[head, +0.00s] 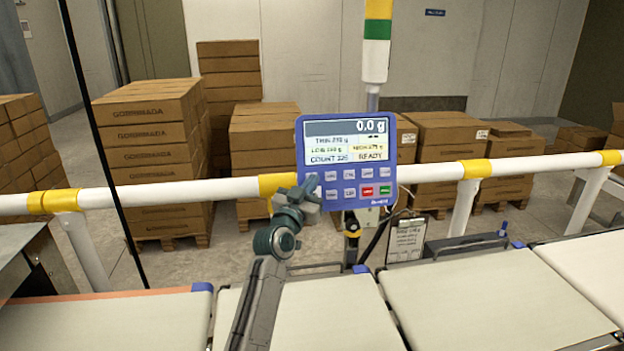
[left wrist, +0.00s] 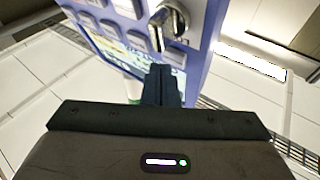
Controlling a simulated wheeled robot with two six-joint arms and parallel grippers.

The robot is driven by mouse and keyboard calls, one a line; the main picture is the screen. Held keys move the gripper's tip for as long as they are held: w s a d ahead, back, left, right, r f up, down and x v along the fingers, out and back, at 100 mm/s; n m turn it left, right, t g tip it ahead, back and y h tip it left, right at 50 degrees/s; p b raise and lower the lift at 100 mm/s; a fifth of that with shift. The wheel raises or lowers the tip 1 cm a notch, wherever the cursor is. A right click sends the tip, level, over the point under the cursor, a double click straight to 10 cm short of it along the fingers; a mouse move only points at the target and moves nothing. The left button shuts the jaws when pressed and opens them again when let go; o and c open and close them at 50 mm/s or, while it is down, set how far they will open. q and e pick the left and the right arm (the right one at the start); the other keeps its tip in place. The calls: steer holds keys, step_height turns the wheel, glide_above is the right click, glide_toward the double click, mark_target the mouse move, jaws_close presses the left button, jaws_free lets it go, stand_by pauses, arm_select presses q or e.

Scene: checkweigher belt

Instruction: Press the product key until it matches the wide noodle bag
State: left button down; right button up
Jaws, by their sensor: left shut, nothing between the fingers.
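The blue checkweigher panel (head: 346,198) stands behind the belts. Its screen (head: 346,141) reads 0.0 g, a line that seems to start with THIN, a count and READY; the small figures are blurred. Below are two rows of keys, mostly pale, plus a red and a green one; their labels are unreadable. My left gripper (head: 309,186) is shut and empty at the panel's lower left keys, covering part of that corner. In the left wrist view its closed fingers (left wrist: 162,86) point at the panel (left wrist: 205,45); contact with a key cannot be told. No noodle bag shows. My right gripper is out of view.
A white and yellow rail (head: 430,171) runs across behind the belts, near the panel. Pale conveyor belts (head: 490,295) lie in front, empty where visible. A clipboard (head: 406,240) stands right of the panel's post. Stacked cartons (head: 150,150) stand beyond the rail.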

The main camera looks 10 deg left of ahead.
arm_select(q)
steer(key=shift+w+a+f+b, duration=0.15)
steer(key=shift+w+b, duration=0.2)
steer(key=shift+b, duration=0.1)
stand_by(0.3)
stand_by(0.3)
steer(key=shift+s+d+r+p, duration=0.15)
steer(key=shift+s+d+p, duration=0.1)
steer(key=shift+s, duration=0.15)
steer(key=shift+s+d+r+p, duration=0.1)
steer(key=shift+s+p, duration=0.15)
steer(key=shift+s, duration=0.1)
steer(key=s, duration=0.1)
steer(key=s+d+r+p, duration=0.1)
steer(key=s, duration=0.1)
steer(key=s+d+p, duration=0.1)
steer(key=shift+s+r, duration=0.15)
steer(key=shift+s, duration=0.05)
steer(key=shift+a, duration=0.1)
stand_by(0.6)
